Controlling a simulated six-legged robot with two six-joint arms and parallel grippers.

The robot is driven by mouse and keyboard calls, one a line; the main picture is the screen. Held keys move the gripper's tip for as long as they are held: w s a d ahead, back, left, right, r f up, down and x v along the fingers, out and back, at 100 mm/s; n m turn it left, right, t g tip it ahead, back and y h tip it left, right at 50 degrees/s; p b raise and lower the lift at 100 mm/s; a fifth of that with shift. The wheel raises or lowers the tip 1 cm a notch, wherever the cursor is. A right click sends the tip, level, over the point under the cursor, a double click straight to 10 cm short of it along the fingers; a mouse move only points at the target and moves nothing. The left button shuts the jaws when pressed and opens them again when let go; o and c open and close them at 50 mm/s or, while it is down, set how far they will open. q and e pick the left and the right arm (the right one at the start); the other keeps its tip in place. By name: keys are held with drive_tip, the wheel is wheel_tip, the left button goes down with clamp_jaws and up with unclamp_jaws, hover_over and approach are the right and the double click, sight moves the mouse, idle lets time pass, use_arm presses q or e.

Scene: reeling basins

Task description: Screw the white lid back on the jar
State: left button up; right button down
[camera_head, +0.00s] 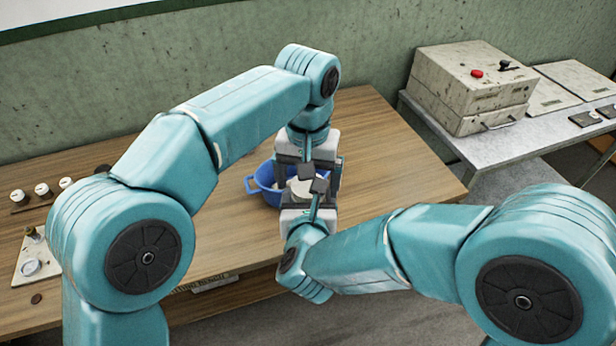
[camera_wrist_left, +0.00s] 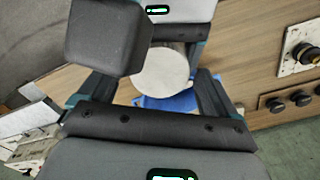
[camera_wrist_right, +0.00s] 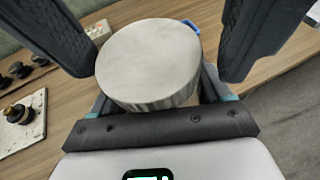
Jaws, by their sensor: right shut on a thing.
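The white lid (camera_wrist_right: 150,58) is a round, flat-topped disc, seen in the right wrist view and in the left wrist view (camera_wrist_left: 164,70). It also shows small between the grippers in the head view (camera_head: 299,188). The jar is hidden under the lid, so I cannot tell how tightly the lid sits. My right gripper (camera_head: 308,205) comes in from the front, with its fingers passing below the lid's top, shut on what seems to be the jar. My left gripper (camera_head: 312,178) reaches over from behind. Its dark fingers stand apart on either side above the lid, open.
A blue basin (camera_head: 262,181) stands on the wooden table (camera_head: 215,238) just behind and left of the grippers. A metal side table with a worn box (camera_head: 470,80) stands at the right.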

use_arm(q)
drive_tip(key=shift+r, duration=2.3)
drive_tip(key=shift+c, duration=0.3)
wheel_tip(320, 180, up, 2)
drive_tip(key=n, duration=0.4)
drive_tip(key=shift+w+r, duration=0.1)
drive_tip(key=shift+r, duration=0.1)
drive_tip(key=shift+r+n, duration=0.5)
drive_tip(key=shift+n, duration=0.7)
drive_tip(key=shift+f, duration=4)
